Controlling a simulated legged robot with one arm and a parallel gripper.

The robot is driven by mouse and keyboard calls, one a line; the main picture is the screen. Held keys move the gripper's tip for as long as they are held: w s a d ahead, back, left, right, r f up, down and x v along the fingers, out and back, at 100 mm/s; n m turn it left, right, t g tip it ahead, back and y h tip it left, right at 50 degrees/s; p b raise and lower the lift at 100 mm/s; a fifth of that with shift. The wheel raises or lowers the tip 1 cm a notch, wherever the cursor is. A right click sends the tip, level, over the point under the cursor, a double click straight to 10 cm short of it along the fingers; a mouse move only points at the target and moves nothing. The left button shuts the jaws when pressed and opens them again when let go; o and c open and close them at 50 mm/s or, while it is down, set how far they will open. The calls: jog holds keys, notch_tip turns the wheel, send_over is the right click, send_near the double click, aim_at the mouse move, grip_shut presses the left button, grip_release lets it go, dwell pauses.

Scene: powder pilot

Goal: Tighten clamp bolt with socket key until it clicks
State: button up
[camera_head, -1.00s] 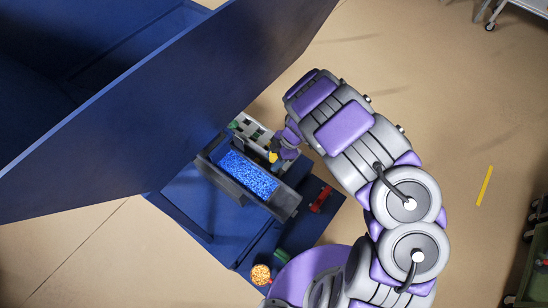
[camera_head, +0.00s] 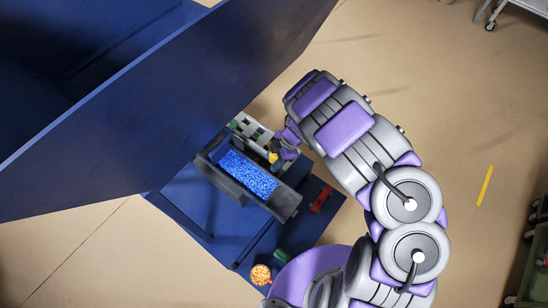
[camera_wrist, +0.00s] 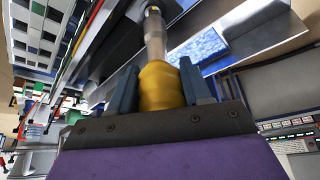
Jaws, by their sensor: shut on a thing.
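My gripper (camera_wrist: 160,88) is shut on the yellow handle (camera_wrist: 160,86) of the socket key, with a dark finger on each side. The key's metal shaft (camera_wrist: 154,38) points away from the gripper toward the dark metal body of the machine. Its tip is near the top edge of the wrist view, and I cannot tell whether it sits on the clamp bolt. The bolt itself is hidden. In the head view the yellow handle (camera_head: 273,157) shows small beside the trough, at the end of my purple and grey arm.
A grey trough (camera_head: 284,202) of blue granules stands on a blue base. A red item (camera_head: 321,199) lies to its right, and a cup of orange granules (camera_head: 261,274) is at the front. A large blue panel (camera_head: 150,110) rises at the left. Open floor lies at the right.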

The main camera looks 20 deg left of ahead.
jog(key=shift+f, duration=0.3)
jog(key=o, duration=1.3)
jog(key=v, duration=1.7)
jog(key=shift+p, duration=0.4)
jog(key=shift+w+r, duration=0.1)
jog(key=shift+w, duration=0.05)
jog(key=shift+c, duration=0.4)
